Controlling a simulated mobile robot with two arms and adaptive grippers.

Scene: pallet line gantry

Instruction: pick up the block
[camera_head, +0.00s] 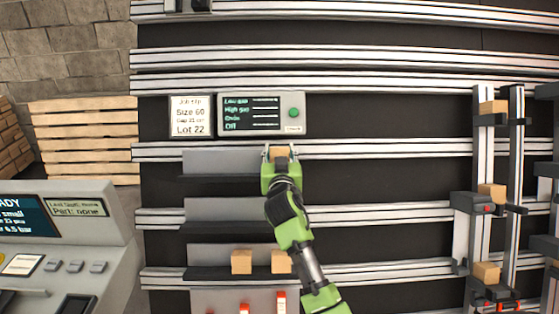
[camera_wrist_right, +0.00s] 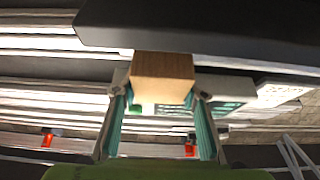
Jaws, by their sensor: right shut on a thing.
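A light wooden block (camera_head: 280,151) is between the fingertips of my right gripper (camera_head: 280,157), at the right end of the upper grey shelf in the head view. In the right wrist view the block (camera_wrist_right: 162,72) fills the gap between the two fingers of the right gripper (camera_wrist_right: 160,90), which is shut on it. The head view does not show clearly whether the block touches the shelf. My left gripper is in neither view.
Two more wooden blocks (camera_head: 241,262) sit on a lower shelf (camera_head: 207,273). Other blocks (camera_head: 493,191) sit on the upright fixture at right. A display panel (camera_head: 262,115) and a sign (camera_head: 191,116) are just above the gripper. A control console (camera_head: 62,240) stands at left.

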